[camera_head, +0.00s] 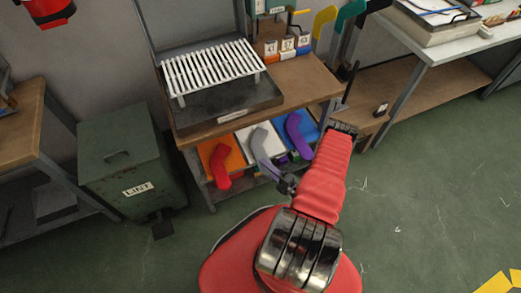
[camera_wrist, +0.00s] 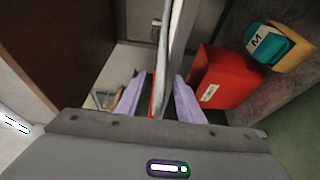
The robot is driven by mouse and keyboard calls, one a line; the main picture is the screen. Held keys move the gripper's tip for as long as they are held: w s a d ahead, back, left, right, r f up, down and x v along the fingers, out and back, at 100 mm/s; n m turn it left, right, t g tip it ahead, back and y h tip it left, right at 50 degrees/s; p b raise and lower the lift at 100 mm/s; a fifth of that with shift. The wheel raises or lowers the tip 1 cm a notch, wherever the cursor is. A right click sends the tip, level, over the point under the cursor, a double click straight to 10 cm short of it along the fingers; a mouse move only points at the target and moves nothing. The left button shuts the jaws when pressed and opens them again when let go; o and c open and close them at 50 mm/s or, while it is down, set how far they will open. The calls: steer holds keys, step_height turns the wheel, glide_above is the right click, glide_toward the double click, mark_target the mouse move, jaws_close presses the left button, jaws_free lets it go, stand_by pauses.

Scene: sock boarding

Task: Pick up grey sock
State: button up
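The grey sock (camera_head: 260,148) lies on a white panel on the shelf under the table, its lower end hanging over the front edge. My gripper (camera_head: 283,174) is close to that lower end; contact cannot be told in the head view. In the wrist view, the two lavender fingers of my gripper (camera_wrist: 158,100) stand apart. A thin pale grey strip (camera_wrist: 164,50), seen edge-on, reaches down between them with gaps on both sides. It seems to be the grey sock, with a red edge behind it.
The red sock (camera_head: 220,165) lies to the left on an orange panel, and the purple sock (camera_head: 298,135) to the right on a blue panel. A white slatted rack (camera_head: 212,70) stands on the table above. A green lint bin (camera_head: 125,160) stands left; green floor is open at right.

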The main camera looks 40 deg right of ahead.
steer(key=shift+c, duration=0.4)
jaws_close()
steer(key=shift+r, duration=5)
